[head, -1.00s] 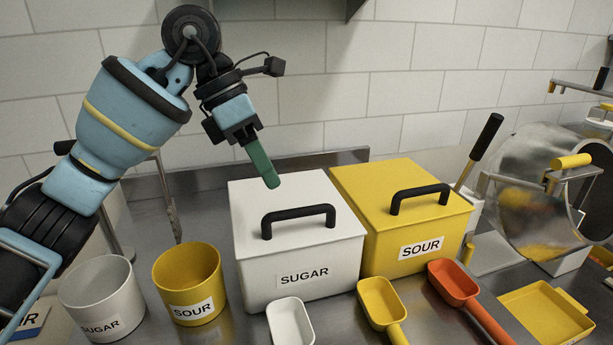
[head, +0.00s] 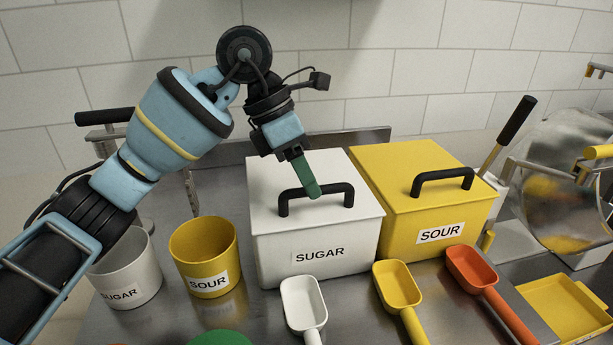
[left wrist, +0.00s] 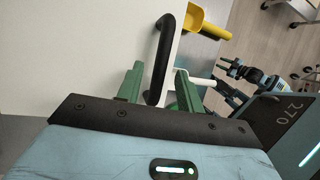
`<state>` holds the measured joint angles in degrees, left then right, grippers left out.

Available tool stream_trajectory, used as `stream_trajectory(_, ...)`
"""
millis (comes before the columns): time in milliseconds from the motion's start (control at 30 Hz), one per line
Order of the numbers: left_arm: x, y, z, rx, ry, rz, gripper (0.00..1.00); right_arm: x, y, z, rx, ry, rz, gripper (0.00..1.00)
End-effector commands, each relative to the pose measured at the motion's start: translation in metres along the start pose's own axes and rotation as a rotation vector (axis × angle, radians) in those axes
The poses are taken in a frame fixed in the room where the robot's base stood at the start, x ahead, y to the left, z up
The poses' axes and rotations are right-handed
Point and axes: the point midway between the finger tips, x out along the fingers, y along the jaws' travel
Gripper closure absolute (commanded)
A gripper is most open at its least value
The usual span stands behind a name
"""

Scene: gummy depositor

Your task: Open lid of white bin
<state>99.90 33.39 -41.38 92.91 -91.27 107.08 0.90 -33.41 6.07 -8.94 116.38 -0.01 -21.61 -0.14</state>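The white bin (head: 318,238) labelled SUGAR stands on the steel counter with its lid (head: 270,178) shut. A black bar handle (head: 285,204) arches over the lid. It also shows in the left wrist view (left wrist: 161,50). My left gripper (head: 313,191) points down at the handle. In the left wrist view its two green fingers (left wrist: 160,72) are apart, one on each side of the bar, with gaps visible. What looks like my right arm (left wrist: 248,88) shows small at the right of that view; its finger state is unclear.
A yellow SOUR bin (head: 420,195) stands close on the right. White (head: 125,275) and yellow (head: 205,250) tubs stand left. White (head: 303,300), yellow (head: 398,285) and orange (head: 470,268) scoops lie in front. A steel drum (head: 565,190) is at far right.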

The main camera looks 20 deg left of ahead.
Motion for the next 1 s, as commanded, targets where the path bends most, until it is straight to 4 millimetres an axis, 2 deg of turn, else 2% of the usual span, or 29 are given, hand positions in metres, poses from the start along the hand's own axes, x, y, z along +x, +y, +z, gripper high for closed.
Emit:
stream_trajectory(333,0.0047,-0.0001,0.0002,0.0,-0.001,0.001,0.63,0.0005,0.0001,0.0012,0.0,-0.002,0.0,0.64)
stream_trajectory(633,0.0046,-0.0001,0.0001,0.0,-0.001,0.0,1.0,0.0011,0.0001,0.0043,0.0,-0.008,0.0,0.64)
stream_trajectory(1000,0.0041,-0.001,0.0014,-0.001,-0.001,-0.003,1.0,0.0006,0.0002,0.0027,0.0,-0.006,0.001,0.64)
